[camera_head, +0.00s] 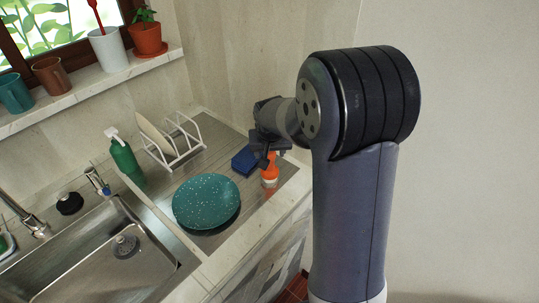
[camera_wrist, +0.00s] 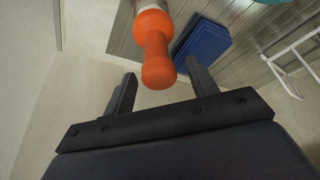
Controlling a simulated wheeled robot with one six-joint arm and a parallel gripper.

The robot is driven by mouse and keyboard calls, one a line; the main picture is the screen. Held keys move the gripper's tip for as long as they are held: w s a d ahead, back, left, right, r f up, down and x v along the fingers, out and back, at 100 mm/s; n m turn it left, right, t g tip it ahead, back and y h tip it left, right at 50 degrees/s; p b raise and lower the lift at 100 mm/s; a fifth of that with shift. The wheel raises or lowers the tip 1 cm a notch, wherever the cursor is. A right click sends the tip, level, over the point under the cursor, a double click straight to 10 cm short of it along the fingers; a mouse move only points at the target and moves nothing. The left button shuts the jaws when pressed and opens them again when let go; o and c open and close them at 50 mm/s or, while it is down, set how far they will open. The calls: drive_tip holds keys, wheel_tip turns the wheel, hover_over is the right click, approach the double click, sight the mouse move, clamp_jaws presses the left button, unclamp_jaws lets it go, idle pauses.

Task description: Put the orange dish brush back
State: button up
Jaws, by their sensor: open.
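The orange dish brush (camera_head: 269,171) stands upright on the steel drainboard near the counter's front edge, with an orange handle and a pale lower part. In the wrist view its orange handle (camera_wrist: 153,45) points toward my gripper, its rounded end between the two fingertips in the picture. My gripper (camera_head: 267,157) is just above the brush in the head view. In the wrist view my gripper (camera_wrist: 161,70) is open, with a gap on both sides of the handle. I cannot tell how deep the handle sits between the fingers. The brush's base is partly cut off there.
A blue sponge (camera_head: 245,160) lies close beside the brush. A speckled teal plate (camera_head: 206,202) lies nearby. A white dish rack (camera_head: 186,137) holding a plate and a green bottle (camera_head: 126,158) stand farther back. The sink (camera_head: 105,258) is at left; a white cup (camera_head: 108,50) is on the sill.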

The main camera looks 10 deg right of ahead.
drive_tip(key=v, duration=0.9)
drive_tip(key=shift+r, duration=0.25)
